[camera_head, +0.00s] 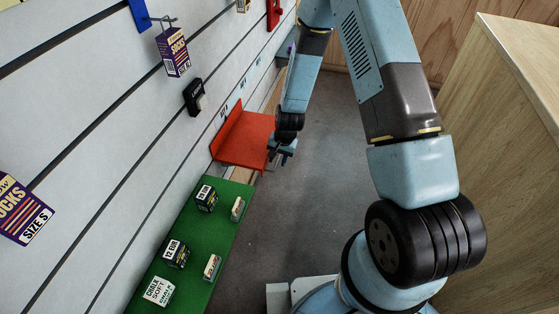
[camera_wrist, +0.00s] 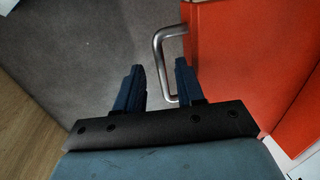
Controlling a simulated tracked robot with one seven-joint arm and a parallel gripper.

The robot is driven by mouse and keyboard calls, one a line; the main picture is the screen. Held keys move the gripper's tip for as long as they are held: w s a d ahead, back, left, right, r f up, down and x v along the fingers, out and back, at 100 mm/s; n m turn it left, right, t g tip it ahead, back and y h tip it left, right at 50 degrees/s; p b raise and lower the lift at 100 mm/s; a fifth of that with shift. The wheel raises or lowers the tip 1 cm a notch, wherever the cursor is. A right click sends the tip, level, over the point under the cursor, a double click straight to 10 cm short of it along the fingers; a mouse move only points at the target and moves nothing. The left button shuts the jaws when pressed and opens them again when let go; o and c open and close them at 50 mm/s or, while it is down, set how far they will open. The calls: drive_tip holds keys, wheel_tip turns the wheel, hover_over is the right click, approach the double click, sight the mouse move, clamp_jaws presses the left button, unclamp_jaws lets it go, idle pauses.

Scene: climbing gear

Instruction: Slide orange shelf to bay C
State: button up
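The orange shelf (camera_head: 243,140) is on the slatted wall, past the green shelf, with a raised back against the wall. It also fills the right side of the wrist view (camera_wrist: 250,55). A silver U-shaped handle (camera_wrist: 157,62) sticks out from its edge. My gripper (camera_head: 277,157) is at the shelf's outer edge. In the wrist view my gripper (camera_wrist: 160,82) is open, with the handle's bar between its two dark blue fingers, apparently clear of the left one. Whether the right finger touches the handle I cannot tell. Small labels (camera_head: 241,86) run along the wall; their letters are too small to read.
A green shelf (camera_head: 226,229) with several small boxes stands nearer, next to the orange shelf. Socks packs (camera_head: 173,52) and a black item (camera_head: 194,97) hang on the wall. A wooden cabinet (camera_head: 505,150) stands at right. The grey floor (camera_head: 300,215) between is clear.

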drive_tip(key=shift+a+f, duration=0.15)
drive_tip(key=shift+f, duration=0.6)
drive_tip(key=shift+c, duration=0.5)
clamp_jaws()
